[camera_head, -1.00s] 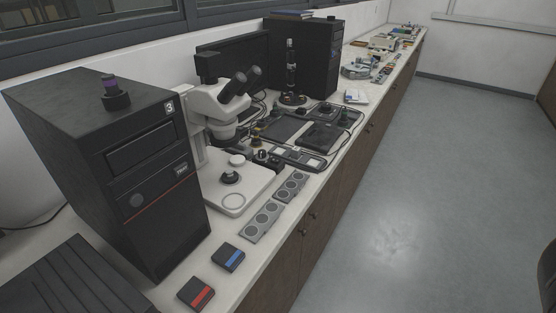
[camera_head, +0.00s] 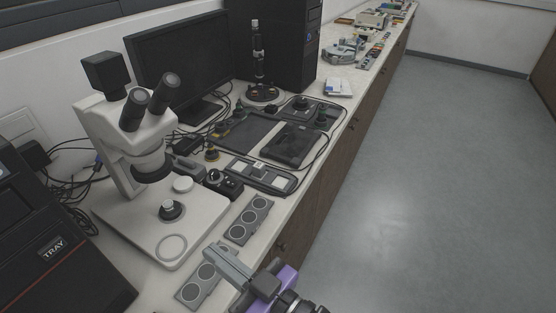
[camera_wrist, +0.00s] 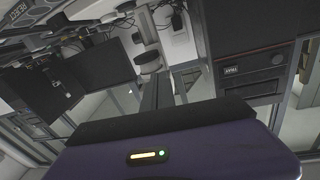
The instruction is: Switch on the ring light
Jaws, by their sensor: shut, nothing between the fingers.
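A white stereo microscope (camera_head: 140,128) stands on its pale base plate at the left of the bench. A dark ring (camera_head: 153,172) sits around the bottom of its head; I see no glow from it. A small black box with knobs (camera_head: 223,183) lies on the bench just right of the base plate; I cannot tell for sure that it is the light's control. My gripper (camera_head: 212,254) is shut and empty, at the lower middle, near the grey plates with round wells. In the wrist view its purple body fills the bottom.
Grey well plates (camera_head: 248,219) lie along the front edge. A black tower labelled TRAY (camera_head: 50,245) stands at the lower left. A monitor (camera_head: 180,65), a control panel (camera_head: 260,175) and loose cables crowd the bench behind. The floor (camera_head: 430,190) to the right is clear.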

